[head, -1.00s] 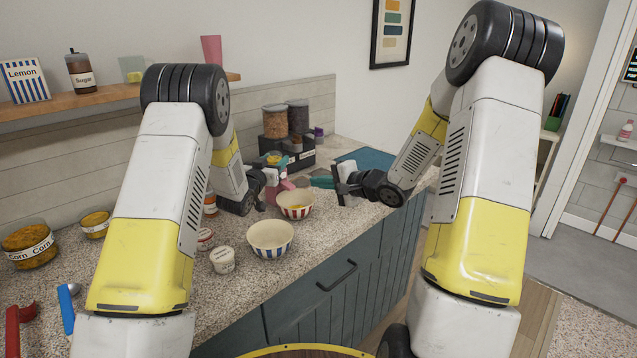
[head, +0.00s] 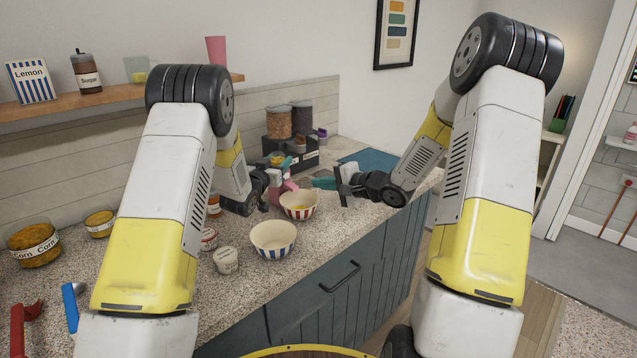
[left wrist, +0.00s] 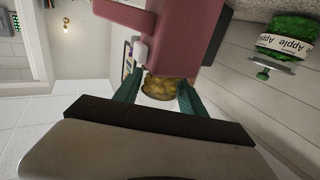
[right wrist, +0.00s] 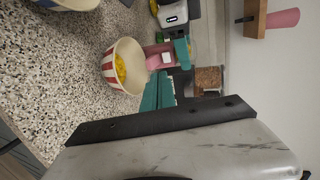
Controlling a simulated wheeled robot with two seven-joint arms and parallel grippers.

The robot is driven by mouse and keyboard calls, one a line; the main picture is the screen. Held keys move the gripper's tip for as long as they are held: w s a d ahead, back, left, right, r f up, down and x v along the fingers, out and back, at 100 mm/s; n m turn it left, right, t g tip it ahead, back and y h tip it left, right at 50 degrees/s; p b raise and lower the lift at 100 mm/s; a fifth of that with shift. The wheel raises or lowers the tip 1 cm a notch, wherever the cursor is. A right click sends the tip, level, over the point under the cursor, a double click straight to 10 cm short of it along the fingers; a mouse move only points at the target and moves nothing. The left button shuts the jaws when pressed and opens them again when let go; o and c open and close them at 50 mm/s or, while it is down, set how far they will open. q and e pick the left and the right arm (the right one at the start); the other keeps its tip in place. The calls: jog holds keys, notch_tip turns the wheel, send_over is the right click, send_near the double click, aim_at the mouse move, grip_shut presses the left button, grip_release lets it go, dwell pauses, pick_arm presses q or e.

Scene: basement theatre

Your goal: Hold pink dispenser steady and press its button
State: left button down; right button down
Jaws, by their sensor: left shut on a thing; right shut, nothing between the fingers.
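The pink dispenser (head: 287,187) stands on the counter behind the red-striped bowl (head: 299,206), partly hidden by my left gripper. In the left wrist view the dispenser (left wrist: 188,30) fills the top, with a small white button (left wrist: 140,52) on it. My left gripper (head: 277,179) is shut on the dispenser; its teal fingers stand apart around it. My right gripper (head: 323,183) is shut and empty, to the right of the dispenser and apart from it. In the right wrist view its teal fingers (right wrist: 158,92) are together below the dispenser (right wrist: 155,52) and its white button (right wrist: 166,58).
A blue-striped bowl (head: 273,239) and a small white tub (head: 226,260) stand nearer on the counter. Corn jars (head: 34,243) are at the left. A dark rack with tall canisters (head: 278,122) stands behind the dispenser. A wooden shelf (head: 60,112) runs along the wall.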

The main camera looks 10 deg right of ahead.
send_near(287, 178)
jog(key=x, duration=0.5)
jog(key=shift+a+f, duration=0.1)
jog(key=shift+f, duration=0.05)
jog(key=shift+w+a, duration=0.35)
jog(key=shift+w, duration=0.15)
